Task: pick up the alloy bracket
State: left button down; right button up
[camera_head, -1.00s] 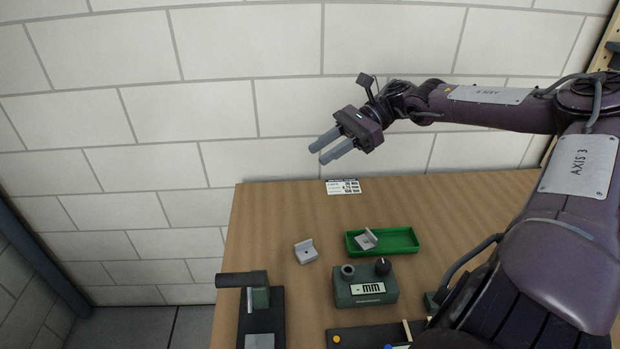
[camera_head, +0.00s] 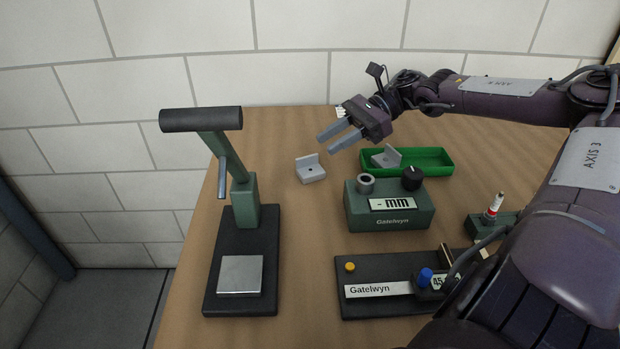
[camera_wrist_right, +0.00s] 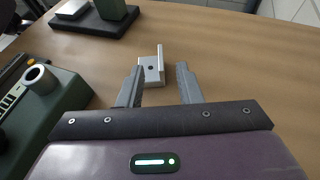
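A light grey L-shaped bracket (camera_head: 311,172) with a hole in its base rests on the wooden table, left of the green tray. A similar grey bracket (camera_head: 386,157) sits in the tray; I cannot tell by material which is the alloy one. My right gripper (camera_head: 326,144) is open and empty, above the table close to the loose bracket. In the right wrist view the loose bracket (camera_wrist_right: 152,70) appears ahead, between the two spread fingers, with no contact visible. My left gripper is not in view.
The green tray (camera_head: 434,154) stands behind a green gauge box (camera_head: 390,215) with a knob. A lever press (camera_head: 246,204) stands at left. A black Gatelwyn panel (camera_head: 377,308) lies in front. Bare tabletop surrounds the loose bracket.

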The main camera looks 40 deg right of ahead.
aim_at(302, 158)
jog(key=x, duration=0.8)
jog(key=shift+r, duration=0.1)
grip_shut()
